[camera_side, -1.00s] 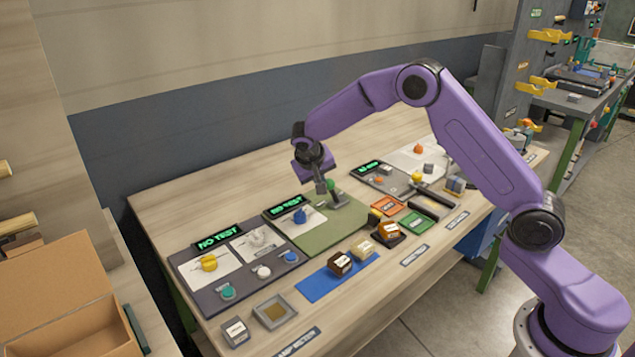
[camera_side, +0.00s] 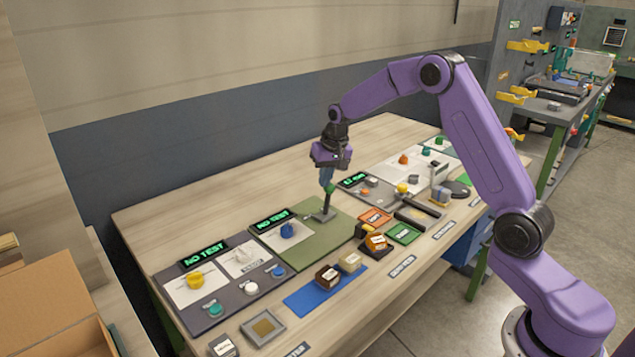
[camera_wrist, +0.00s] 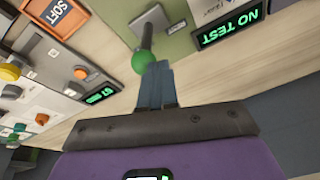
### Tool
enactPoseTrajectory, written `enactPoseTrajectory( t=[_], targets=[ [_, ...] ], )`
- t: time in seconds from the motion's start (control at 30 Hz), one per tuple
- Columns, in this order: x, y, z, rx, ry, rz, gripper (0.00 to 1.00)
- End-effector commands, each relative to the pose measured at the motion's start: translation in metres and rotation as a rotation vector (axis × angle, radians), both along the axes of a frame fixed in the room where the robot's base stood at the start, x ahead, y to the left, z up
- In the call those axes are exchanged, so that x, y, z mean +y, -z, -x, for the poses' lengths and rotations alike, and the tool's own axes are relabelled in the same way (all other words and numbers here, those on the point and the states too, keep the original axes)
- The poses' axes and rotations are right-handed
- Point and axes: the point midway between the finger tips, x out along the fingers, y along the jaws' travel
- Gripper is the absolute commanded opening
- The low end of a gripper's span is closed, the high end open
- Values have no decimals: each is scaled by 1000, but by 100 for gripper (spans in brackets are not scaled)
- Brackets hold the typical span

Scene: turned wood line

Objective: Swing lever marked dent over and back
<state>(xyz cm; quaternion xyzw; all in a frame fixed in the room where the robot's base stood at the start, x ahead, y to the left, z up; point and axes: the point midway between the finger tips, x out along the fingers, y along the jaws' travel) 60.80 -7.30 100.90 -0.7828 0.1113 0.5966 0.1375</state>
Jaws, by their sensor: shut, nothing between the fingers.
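The lever has a green ball knob (camera_side: 330,188), a dark stem and a grey base plate (camera_side: 322,215) on the olive-green mat. Its stem stands nearly upright, tilted slightly right in the side view. No "dent" marking is readable on it. My gripper (camera_side: 326,180) is shut and empty, pointing down, with its fingertips at the knob. In the wrist view the fingertips (camera_wrist: 157,68) lie right beside the green knob (camera_wrist: 143,62) and seem to touch it. The lever's base plate (camera_wrist: 150,18) shows behind the knob.
A panel with a "NO TEST" display (camera_side: 205,253) and coloured knobs lies left of the mat. An orange tray (camera_side: 375,217) and a green tray (camera_side: 404,233) lie right of it. Blocks stand on a blue mat (camera_side: 310,297) in front. Bare wood lies behind the mat.

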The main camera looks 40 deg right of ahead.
Motion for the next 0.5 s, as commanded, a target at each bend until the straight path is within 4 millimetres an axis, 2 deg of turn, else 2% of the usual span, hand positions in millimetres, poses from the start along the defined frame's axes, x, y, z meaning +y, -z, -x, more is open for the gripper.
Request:
enactPoseTrajectory(
  t=[0.1,0.5],
  targets=[
    [-14,0,0,1,3,1,0],
    [-12,-3,0,1,0,2,0]
  ],
)
